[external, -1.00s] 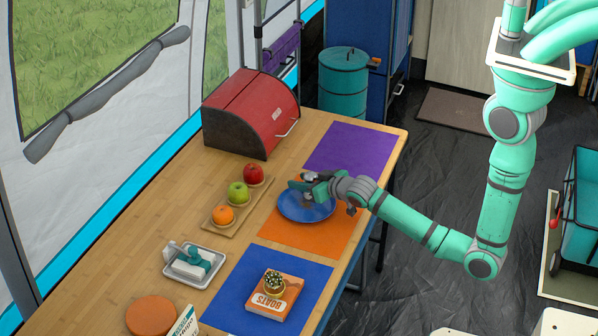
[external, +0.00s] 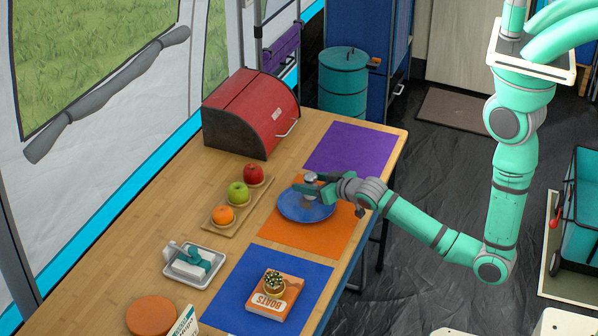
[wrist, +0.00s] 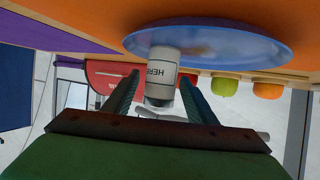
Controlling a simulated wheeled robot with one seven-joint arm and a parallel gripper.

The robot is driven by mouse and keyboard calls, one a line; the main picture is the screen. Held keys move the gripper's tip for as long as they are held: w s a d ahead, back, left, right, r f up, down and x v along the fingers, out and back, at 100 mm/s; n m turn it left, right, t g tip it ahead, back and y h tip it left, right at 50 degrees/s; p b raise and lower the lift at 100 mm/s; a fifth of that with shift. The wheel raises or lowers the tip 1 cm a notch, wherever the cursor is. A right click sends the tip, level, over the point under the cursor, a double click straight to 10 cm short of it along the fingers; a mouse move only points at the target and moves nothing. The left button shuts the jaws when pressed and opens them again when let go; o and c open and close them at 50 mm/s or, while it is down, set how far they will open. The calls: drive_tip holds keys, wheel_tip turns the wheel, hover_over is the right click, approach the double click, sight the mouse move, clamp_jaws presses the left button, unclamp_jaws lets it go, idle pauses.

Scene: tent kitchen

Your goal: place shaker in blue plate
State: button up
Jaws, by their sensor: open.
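The blue plate (external: 292,209) lies on the orange mat. The shaker (wrist: 161,68), white and grey with a lettered label and a metal cap, stands upright in the plate. Its top also shows in the external view (external: 310,178), where fingers partly hide its body. My gripper (wrist: 160,84) is open, with one finger on each side of the shaker and visible gaps between. In the external view, my gripper (external: 311,188) reaches over the plate from the right.
Fruits including a green apple (external: 238,193) sit on a wooden board left of the plate. A red bread box (external: 243,105) stands behind. A book (external: 266,305) with a small potted plant lies on the blue mat (external: 235,278) in front. The purple mat (external: 350,147) is bare.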

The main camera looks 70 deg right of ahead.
sight(315, 183)
drive_tip(key=v, duration=0.8)
drive_tip(key=shift+a, duration=0.1)
drive_tip(key=shift+n+y, duration=0.5)
drive_tip(key=shift+y, duration=0.1)
drive_tip(key=s+a, duration=0.1)
drive_tip(key=s, duration=0.1)
drive_tip(key=s+a+f, duration=0.1)
drive_tip(key=s+a, duration=0.2)
drive_tip(key=shift+s+f, duration=0.25)
drive_tip(key=shift+s, duration=0.1)
drive_tip(key=s+a+r+n+t+y, duration=0.1)
drive_tip(key=s+a+r+y, duration=0.1)
drive_tip(key=s, duration=1)
drive_tip(key=s+a+r+n+t+y, duration=0.1)
drive_tip(key=s+r, duration=0.4)
drive_tip(key=s, duration=0.7)
drive_tip(key=shift+a+r+n+t+y, duration=0.4)
drive_tip(key=shift+a+n, duration=0.3)
drive_tip(key=shift+a, duration=0.55)
drive_tip(key=shift+s, duration=0.1)
